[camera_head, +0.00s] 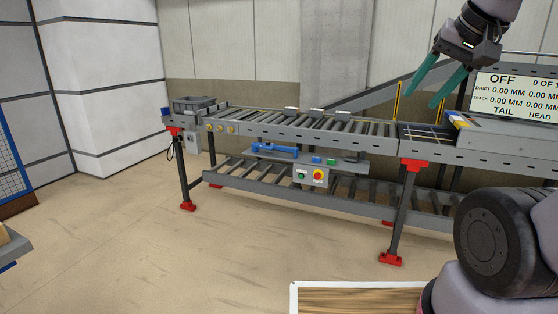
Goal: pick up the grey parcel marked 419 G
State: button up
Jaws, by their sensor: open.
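My gripper (421,99) hangs at the upper right of the head view, its two teal fingers apart and pointing down to the left. Nothing shows between them. It appears in front of the right part of the roller conveyor (300,135). I cannot make out a grey parcel marked 419 G, and no such marking is readable. A grey open-topped tray (194,104) sits at the conveyor's far left end. My own arm covers the lower right, so anything behind it is hidden.
A display (515,95) reading OFF stands at the right. A control box (314,176) with a red button and a blue tool-like object (275,150) sit below the rollers. Part of a brown box (4,236) shows at the left edge. The floor between is clear.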

aim_at(288, 110)
jog(key=i+j+u, duration=0.4)
jog(key=i, duration=0.25)
jog(key=i+u, duration=0.4)
jog(key=i, duration=0.25)
jog(key=i+z, duration=0.15)
jog(key=i, duration=0.3)
jog(key=i+j+z, duration=0.1)
jog(key=i, duration=0.35)
jog(key=i+j+z, duration=0.15)
jog(key=i, duration=0.3)
jog(key=i+j+z, duration=0.1)
jog(key=i, duration=0.35)
jog(key=i+j+z, duration=0.4)
jog(key=i, duration=0.3)
jog(key=j, duration=0.1)
